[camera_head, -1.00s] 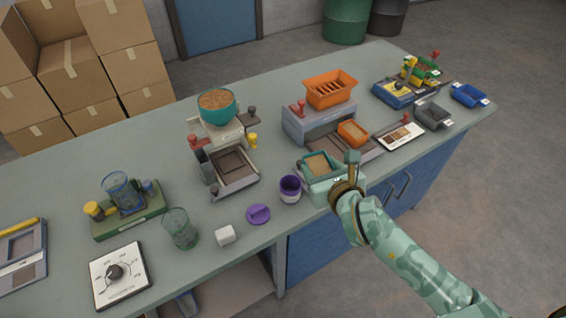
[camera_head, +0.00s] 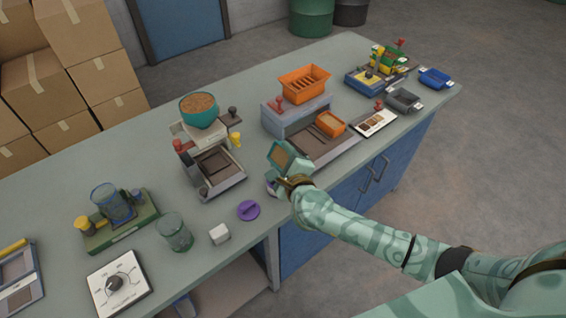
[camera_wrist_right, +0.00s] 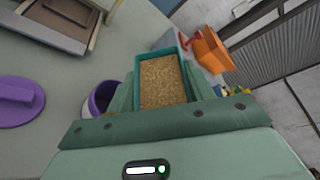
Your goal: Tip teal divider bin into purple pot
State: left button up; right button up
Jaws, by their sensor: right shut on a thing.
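The teal divider bin (camera_head: 284,156) is held by my right gripper (camera_head: 291,176), which is shut on it. In the right wrist view the bin (camera_wrist_right: 163,82) is filled with tan grain and sits between the fingers. In the head view the bin looks tilted, raised over the bench. The purple pot (camera_head: 271,188) is mostly hidden behind my gripper and the bin in the head view. In the right wrist view the pot (camera_wrist_right: 101,98) shows just left of the bin, partly covered by a finger. My left gripper is not in view.
A purple lid (camera_head: 249,210) and a white cube (camera_head: 219,234) lie left of the pot. A glass (camera_head: 174,232) stands farther left. A grey tray machine with a teal bowl (camera_head: 199,110) is behind.

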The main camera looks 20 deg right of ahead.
jog(key=n+b, duration=0.1)
jog(key=n+t+b, duration=0.1)
jog(key=shift+s+a+f+n, duration=0.1)
jog(key=shift+a+f+n, duration=0.2)
jog(key=shift+a+f, duration=0.1)
jog(key=shift+s+a+r+n+t+h, duration=0.1)
jog(key=shift+r+n+t+h, duration=0.1)
jog(key=shift+n+t+h, duration=0.3)
jog(key=shift+a+r+n, duration=0.15)
jog(key=shift+n, duration=0.85)
jog(key=n, duration=0.1)
jog(key=n+t, duration=0.1)
jog(key=a+n, duration=0.1)
jog(key=shift+s+n+t, duration=0.25)
jog(key=shift+n+t, duration=0.15)
jog(key=n, duration=0.2)
jog(key=n+t+y+b, duration=0.1)
jog(key=n, duration=0.1)
jog(key=shift+s+a+n+y, duration=0.1)
jog(key=shift+a+n+y, duration=0.2)
jog(key=shift+a, duration=0.05)
dwell(1.2)
